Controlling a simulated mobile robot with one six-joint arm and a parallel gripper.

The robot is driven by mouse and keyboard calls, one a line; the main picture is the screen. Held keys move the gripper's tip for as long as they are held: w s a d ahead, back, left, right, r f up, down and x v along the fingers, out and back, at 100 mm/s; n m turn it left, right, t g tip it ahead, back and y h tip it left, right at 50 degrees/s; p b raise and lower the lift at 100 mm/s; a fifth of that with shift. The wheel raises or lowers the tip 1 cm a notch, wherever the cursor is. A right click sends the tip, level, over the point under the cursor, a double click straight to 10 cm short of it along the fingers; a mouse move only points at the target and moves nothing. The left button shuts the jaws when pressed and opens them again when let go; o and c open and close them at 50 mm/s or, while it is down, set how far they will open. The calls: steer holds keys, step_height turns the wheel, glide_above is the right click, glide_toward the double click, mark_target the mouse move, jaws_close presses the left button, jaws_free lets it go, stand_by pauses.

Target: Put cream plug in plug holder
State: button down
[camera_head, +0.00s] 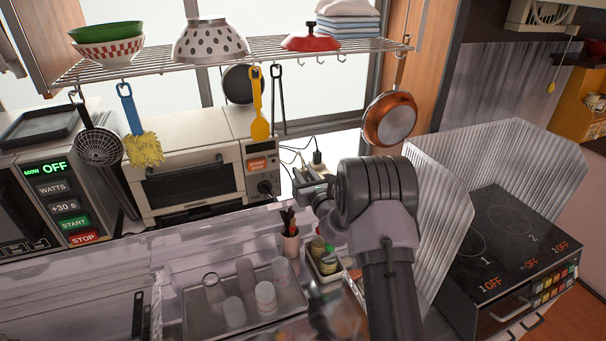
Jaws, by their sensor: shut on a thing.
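My gripper (308,186) is behind the counter, left of my dark wrist, in front of the window. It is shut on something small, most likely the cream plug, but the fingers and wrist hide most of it. A black plug (317,157) stands upright just above and behind my gripper, on what looks like a pale power strip or plug holder by the window. Thin cables (292,150) loop to the left of it. I cannot make out the holder's sockets.
A toaster oven (190,180) stands left of my gripper. A wire shelf (265,47) with hanging utensils and an orange pan (389,119) is above. Below are a pen cup (290,240), a jar caddy (325,272) and a tray (205,318) of cups. A corrugated guard (505,150) stands right.

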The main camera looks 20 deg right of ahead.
steer(key=c, duration=1.2)
jaws_free()
steer(key=shift+f, duration=0.1)
steer(key=shift+o, duration=0.2)
